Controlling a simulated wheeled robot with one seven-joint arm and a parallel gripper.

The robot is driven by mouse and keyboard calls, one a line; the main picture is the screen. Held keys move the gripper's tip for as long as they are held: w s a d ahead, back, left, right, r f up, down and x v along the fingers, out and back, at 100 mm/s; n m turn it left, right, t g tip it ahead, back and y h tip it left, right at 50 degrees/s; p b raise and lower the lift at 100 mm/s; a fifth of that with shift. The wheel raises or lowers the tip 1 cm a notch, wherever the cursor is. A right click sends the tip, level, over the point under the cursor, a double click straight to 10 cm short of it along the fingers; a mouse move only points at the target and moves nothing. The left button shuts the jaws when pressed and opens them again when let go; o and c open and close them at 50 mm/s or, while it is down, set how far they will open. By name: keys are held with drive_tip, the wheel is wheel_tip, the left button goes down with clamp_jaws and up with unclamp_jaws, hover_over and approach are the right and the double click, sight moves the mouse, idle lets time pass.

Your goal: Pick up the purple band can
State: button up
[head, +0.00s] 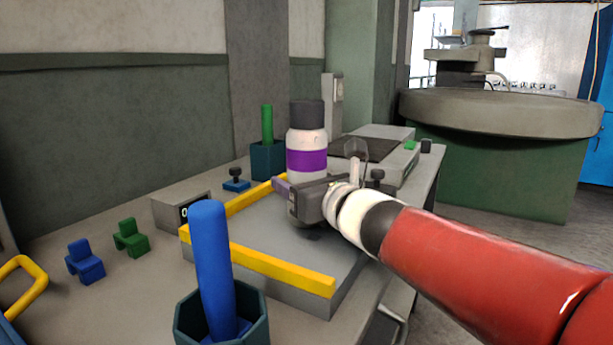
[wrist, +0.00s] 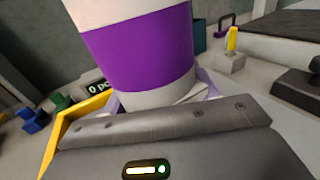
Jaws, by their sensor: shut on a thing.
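The purple band can (head: 306,158) is white with a wide purple band and a dark cap, and looks roughly upright in the head view. In the wrist view the can (wrist: 140,50) fills the upper middle, its top out of frame. My gripper (head: 298,182) comes from the right and is shut on the lower part of the can. In the wrist view my gripper (wrist: 160,96) has its fingers on both sides of the can's lower end. The can's bottom is hidden by the gripper, so I cannot tell whether it touches anything below.
A grey plate with yellow edge bars (head: 285,272) lies under the gripper. A blue rod (head: 213,260) stands in a dark holder in front; a green rod (head: 267,124) stands in another behind. Small blue (head: 86,262) and green (head: 131,238) blocks are at left. A counter box (head: 178,210) stands nearby.

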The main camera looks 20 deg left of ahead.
sight(301, 123)
drive_tip(key=shift+r, duration=0.1)
drive_tip(key=shift+r+p, duration=0.55)
drive_tip(key=shift+r, duration=4.4)
